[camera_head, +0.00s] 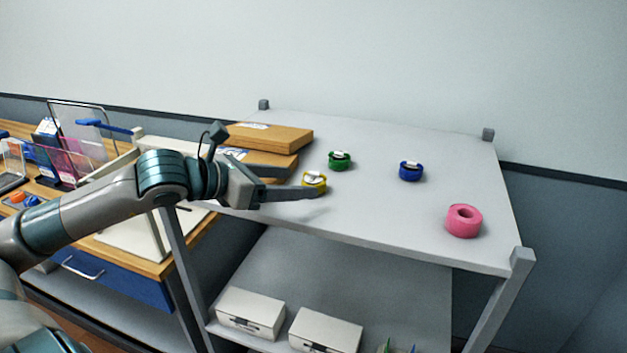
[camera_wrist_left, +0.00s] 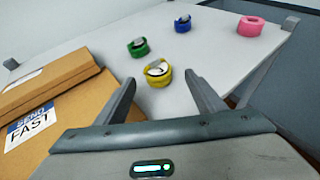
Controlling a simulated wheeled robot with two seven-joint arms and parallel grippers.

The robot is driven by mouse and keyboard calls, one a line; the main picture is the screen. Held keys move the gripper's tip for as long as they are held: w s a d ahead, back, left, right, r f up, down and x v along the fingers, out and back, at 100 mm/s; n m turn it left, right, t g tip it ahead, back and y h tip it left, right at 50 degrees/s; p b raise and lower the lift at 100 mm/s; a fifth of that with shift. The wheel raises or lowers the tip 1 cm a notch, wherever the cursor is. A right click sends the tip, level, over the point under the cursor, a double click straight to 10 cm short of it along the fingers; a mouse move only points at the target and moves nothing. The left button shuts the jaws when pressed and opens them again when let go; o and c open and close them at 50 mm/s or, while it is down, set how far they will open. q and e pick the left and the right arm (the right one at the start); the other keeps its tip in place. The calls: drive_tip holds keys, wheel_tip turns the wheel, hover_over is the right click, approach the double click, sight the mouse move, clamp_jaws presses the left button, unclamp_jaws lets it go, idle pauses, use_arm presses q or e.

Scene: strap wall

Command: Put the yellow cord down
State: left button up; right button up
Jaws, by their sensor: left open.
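The yellow cord (camera_head: 315,182) is a small coiled roll with a white label. It stands on the grey shelf top (camera_head: 400,215) near its front left part. My left gripper (camera_head: 305,190) is at the cord, coming in from the left. In the left wrist view the yellow cord (camera_wrist_left: 158,73) sits just beyond and between the two open fingertips (camera_wrist_left: 160,82), apart from both as far as I can tell. My right gripper is in neither view.
A green roll (camera_head: 340,161), a blue roll (camera_head: 411,171) and a pink roll (camera_head: 463,221) stand on the shelf top. Cardboard boxes (camera_head: 270,137) lie at its left end. White boxes (camera_head: 325,331) sit on the lower shelf. The middle of the top is clear.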

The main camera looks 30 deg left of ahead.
sight(309, 179)
use_arm(q)
drive_tip(key=shift+w+d+f, duration=0.15)
drive_tip(key=shift+w+f, duration=0.05)
drive_tip(key=shift+w, duration=0.2)
drive_tip(key=shift+w+r, duration=0.1)
drive_tip(key=shift+w+d+p, duration=0.1)
drive_tip(key=shift+w+p, duration=0.2)
drive_tip(key=shift+p, duration=0.35)
drive_tip(key=shift+w+d+p, duration=0.25)
drive_tip(key=shift+w+p, duration=0.8)
drive_tip(key=shift+p, duration=0.2)
drive_tip(key=shift+p+x, duration=0.5)
drive_tip(key=shift+x, duration=0.25)
drive_tip(key=shift+w+d+f, duration=0.1)
drive_tip(key=shift+w+f, duration=0.25)
drive_tip(key=shift+f, duration=0.15)
